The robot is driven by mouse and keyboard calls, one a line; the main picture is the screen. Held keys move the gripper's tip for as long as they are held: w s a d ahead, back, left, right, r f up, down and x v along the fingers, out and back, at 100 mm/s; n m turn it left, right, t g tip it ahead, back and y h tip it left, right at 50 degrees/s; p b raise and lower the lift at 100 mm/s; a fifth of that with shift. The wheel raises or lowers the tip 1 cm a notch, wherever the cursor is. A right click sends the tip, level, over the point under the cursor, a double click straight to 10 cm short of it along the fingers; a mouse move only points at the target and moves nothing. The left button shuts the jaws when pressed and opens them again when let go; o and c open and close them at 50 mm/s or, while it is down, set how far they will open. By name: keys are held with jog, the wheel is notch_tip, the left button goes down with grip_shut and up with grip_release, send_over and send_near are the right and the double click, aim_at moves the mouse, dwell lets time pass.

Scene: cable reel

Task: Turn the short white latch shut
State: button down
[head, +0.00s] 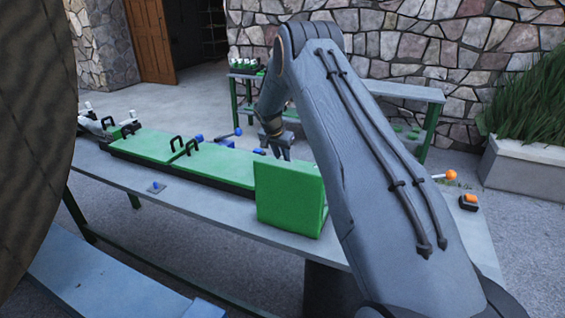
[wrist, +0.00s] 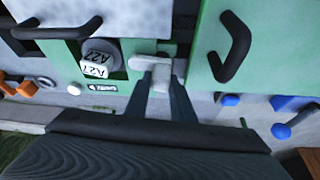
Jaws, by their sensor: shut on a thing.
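The short white latch (wrist: 148,61) shows in the wrist view as a pale bar lying across the picture, with a stub pointing down from it. It sits in a dark gap beside a green panel with a black handle (wrist: 232,48). My gripper (wrist: 164,78) is shut on the latch's stub, one dark finger on each side of it. In the head view my gripper (head: 277,143) is reached down behind an upright green panel (head: 285,195). The latch cannot be made out there.
Blue knobs (wrist: 230,100) are at right and orange ones (wrist: 25,89) at left. Green lids (head: 150,148) with black handles line the bench (head: 215,205). An orange ball lever (head: 451,174) stands at its right end.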

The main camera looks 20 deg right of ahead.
jog(key=m+b, duration=0.1)
jog(key=b, duration=0.1)
jog(key=m+g+b, duration=0.1)
jog(key=b, duration=0.1)
jog(key=m+h+b, duration=0.1)
jog(key=b, duration=0.2)
jog(key=shift+w+f+m, duration=0.15)
jog(key=shift+f+m, duration=0.1)
jog(key=shift+m, duration=0.15)
jog(key=m+g+b, duration=0.2)
jog(key=m+b, duration=0.2)
jog(key=b, duration=0.2)
jog(key=shift+m, duration=0.3)
jog(key=m+g+b, duration=0.1)
jog(key=m+b, duration=0.1)
jog(key=b, duration=0.1)
jog(key=m+g+b, duration=0.1)
jog(key=m+b, duration=0.2)
jog(key=shift+y, duration=0.3)
jog(key=shift+r+m+g+y+b, duration=0.2)
jog(key=shift+m+g+y+b, duration=0.15)
jog(key=shift+m+b, duration=1)
jog(key=shift+m, duration=0.35)
jog(key=c, duration=1.5)
grip_release()
jog(key=shift+r+p, duration=0.1)
jog(key=shift+p, duration=0.2)
